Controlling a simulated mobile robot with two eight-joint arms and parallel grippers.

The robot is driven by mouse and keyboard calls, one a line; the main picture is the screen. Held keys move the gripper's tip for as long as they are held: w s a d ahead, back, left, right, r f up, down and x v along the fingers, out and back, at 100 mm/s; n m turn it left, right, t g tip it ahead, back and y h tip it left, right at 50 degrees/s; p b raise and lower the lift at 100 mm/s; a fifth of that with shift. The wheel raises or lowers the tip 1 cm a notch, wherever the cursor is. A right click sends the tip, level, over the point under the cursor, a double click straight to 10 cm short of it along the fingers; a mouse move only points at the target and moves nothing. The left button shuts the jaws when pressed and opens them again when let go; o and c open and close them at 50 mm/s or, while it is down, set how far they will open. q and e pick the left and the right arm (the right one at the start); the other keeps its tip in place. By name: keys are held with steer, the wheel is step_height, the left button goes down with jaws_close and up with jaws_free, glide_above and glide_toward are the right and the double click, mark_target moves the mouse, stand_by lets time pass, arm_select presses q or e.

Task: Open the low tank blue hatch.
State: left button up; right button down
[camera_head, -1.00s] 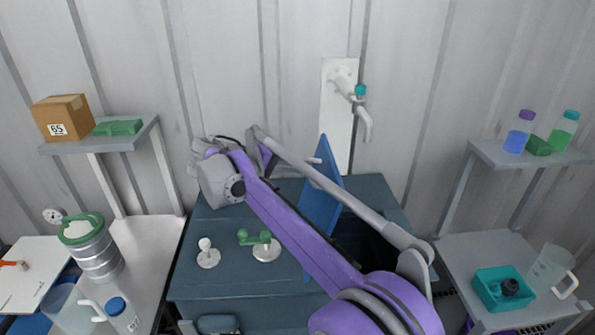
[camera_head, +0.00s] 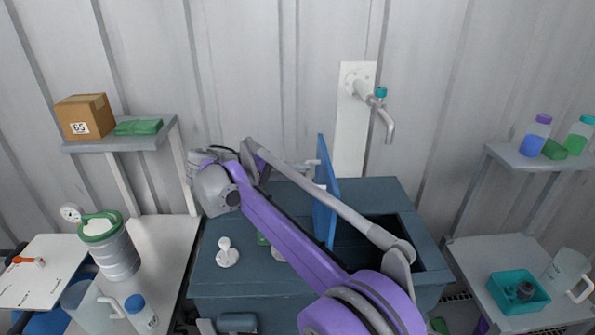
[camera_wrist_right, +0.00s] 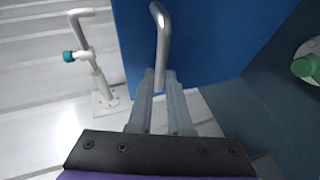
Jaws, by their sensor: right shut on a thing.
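The blue hatch (camera_head: 325,205) stands about upright on the low dark blue-grey tank (camera_head: 384,190), nearly edge-on in the head view. The tank's dark opening (camera_head: 400,232) shows to its right. In the right wrist view the hatch's blue face (camera_wrist_right: 205,45) fills the top middle, with its grey bar handle (camera_wrist_right: 160,30) in front. My right gripper (camera_wrist_right: 160,80) is shut on the handle. In the head view my right arm crosses in front of the tank and hides part of the top and the opening. My left gripper is not in view.
A white knob (camera_head: 227,253) and a partly hidden green-handled fitting (camera_head: 263,239) stand on the tank top. A wall tap (camera_head: 383,110) is behind the tank. Side tables hold a steel canister (camera_head: 113,250) at left and a teal bin (camera_head: 518,293) at right.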

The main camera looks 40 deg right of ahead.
steer(key=shift+s+f, duration=0.1)
steer(key=shift+f, duration=0.2)
steer(key=c, duration=0.8)
jaws_free()
steer(key=shift+d, duration=0.1)
steer(key=shift+c, duration=0.2)
steer(key=shift+r, duration=0.1)
steer(key=v, duration=1.1)
steer(key=shift+d, duration=0.1)
